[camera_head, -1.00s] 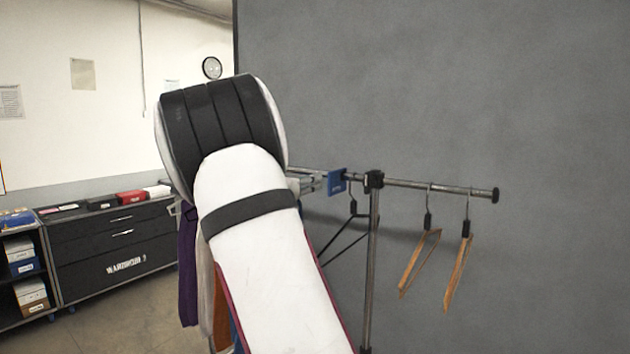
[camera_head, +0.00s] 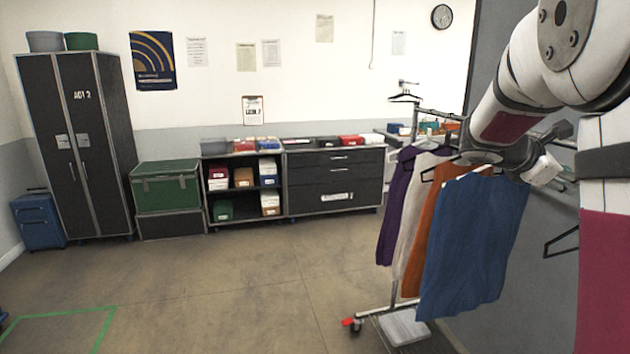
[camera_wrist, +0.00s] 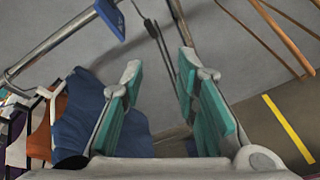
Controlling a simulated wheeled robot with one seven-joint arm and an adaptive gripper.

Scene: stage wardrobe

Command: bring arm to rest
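My arm reaches in from the right in the head view, bent at the elbow, with its wrist beside the clothes rack. My gripper (camera_wrist: 159,64) is open in the wrist view, its two teal-padded fingers well apart with nothing held between them. In the head view the gripper is mostly hidden behind my wrist. The rack rail (camera_wrist: 52,45) runs at the upper left of the wrist view, with a blue tag (camera_wrist: 110,19) on it. A blue garment (camera_head: 474,245) hangs just below my wrist in the head view; it also shows left of the fingers in the wrist view (camera_wrist: 82,112).
Orange (camera_head: 428,232), pale (camera_head: 413,215) and purple (camera_head: 395,210) garments hang beside the blue one. A black hanger (camera_wrist: 160,50) and wooden hangers (camera_wrist: 270,35) lie beyond the fingers. Black drawers (camera_head: 335,180) and a green trunk (camera_head: 165,190) line the wall.

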